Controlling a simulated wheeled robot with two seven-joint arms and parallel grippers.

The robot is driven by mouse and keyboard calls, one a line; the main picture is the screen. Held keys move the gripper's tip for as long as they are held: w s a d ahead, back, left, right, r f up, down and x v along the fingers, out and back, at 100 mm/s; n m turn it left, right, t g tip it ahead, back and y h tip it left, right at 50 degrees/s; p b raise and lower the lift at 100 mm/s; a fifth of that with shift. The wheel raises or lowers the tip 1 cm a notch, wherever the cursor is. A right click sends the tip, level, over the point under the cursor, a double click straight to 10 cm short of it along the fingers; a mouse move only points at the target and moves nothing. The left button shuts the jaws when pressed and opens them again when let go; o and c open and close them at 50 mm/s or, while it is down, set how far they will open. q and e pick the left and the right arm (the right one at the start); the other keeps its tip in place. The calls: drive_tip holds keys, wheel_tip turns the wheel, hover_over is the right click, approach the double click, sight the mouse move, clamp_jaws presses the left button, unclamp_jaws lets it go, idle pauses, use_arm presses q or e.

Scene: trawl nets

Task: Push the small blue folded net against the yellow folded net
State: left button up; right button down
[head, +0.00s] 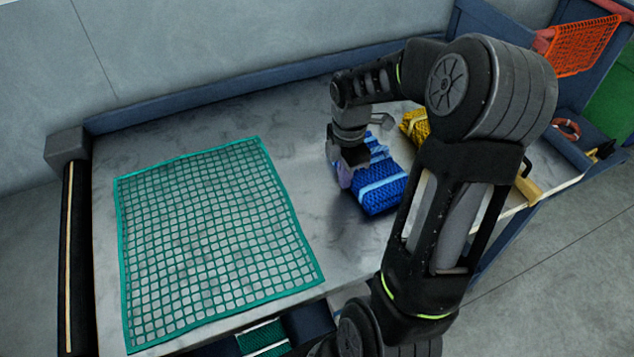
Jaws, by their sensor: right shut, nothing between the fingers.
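The small blue folded net (381,190) lies on the metal table, with a lighter blue band around it. The yellow folded net (416,126) lies behind it to the right, partly hidden by my right arm. My right gripper (345,178) is shut and empty at the left side of the blue net. It looks very close to the net; whether it touches is hard to tell. The gap between the two nets is partly hidden by my arm. My left gripper is not in view.
A green net (215,235) lies spread flat on the left of the metal table (310,120). A raised blue edge (230,92) runs along the back. An orange net (583,45) hangs at the far right. The table between the green net and my gripper is clear.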

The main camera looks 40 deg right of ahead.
sight(385, 164)
drive_tip(key=s+d, duration=0.1)
drive_tip(key=d, duration=0.2)
drive_tip(key=s+d, duration=0.1)
drive_tip(key=d, duration=0.2)
drive_tip(key=s+d, duration=0.1)
drive_tip(key=d, duration=0.3)
drive_tip(key=shift+s, duration=0.1)
drive_tip(key=shift+s+d, duration=0.1)
